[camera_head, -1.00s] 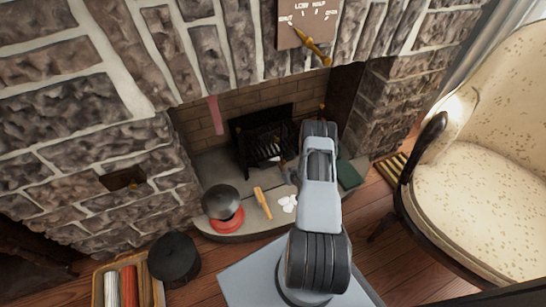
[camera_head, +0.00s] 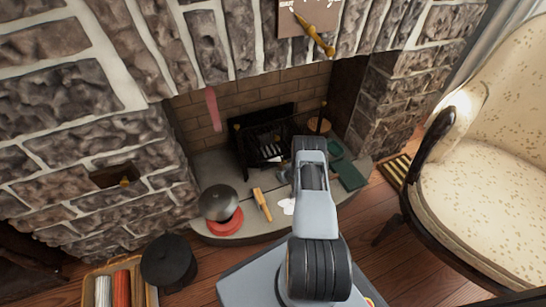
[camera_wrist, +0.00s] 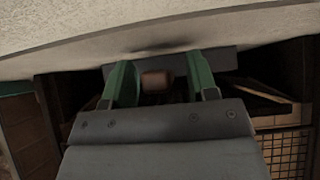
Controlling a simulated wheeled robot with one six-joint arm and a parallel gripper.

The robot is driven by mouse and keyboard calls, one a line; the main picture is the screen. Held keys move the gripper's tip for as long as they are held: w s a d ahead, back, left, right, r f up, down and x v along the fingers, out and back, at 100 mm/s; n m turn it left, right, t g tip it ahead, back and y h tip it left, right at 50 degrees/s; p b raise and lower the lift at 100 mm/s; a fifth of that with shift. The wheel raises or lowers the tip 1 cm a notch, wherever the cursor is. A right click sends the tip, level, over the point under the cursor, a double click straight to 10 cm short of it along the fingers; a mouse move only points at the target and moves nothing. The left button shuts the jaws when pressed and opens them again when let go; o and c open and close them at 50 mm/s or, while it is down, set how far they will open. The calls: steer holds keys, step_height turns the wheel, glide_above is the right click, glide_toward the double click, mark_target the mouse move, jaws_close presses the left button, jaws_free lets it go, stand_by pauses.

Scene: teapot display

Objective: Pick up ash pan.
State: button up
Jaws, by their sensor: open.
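In the wrist view my gripper (camera_wrist: 160,68) has two green fingers, spread apart. A small brown block, like a handle end (camera_wrist: 155,80), shows in the gap between them, with space on both sides. A dark flat slab (camera_wrist: 222,60) lies behind the fingers; I cannot tell for sure whether it and the brown block belong to the ash pan. In the head view my wrist hides the gripper, in front of the fireplace. The ash pan cannot be clearly picked out there; the area low under the dark grate (camera_head: 262,138) is partly covered by my arm.
The hearth (camera_head: 215,170) holds a dark kettle (camera_head: 219,202) on a red base (camera_head: 223,224), a wooden-handled tool (camera_head: 262,204), white scraps (camera_head: 286,206) and a green flat object (camera_head: 350,175). A black pot (camera_head: 168,262) stands left, a cream armchair (camera_head: 485,185) right.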

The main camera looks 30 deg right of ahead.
steer(key=shift+c, duration=0.3)
jaws_close()
steer(key=shift+r, duration=0.2)
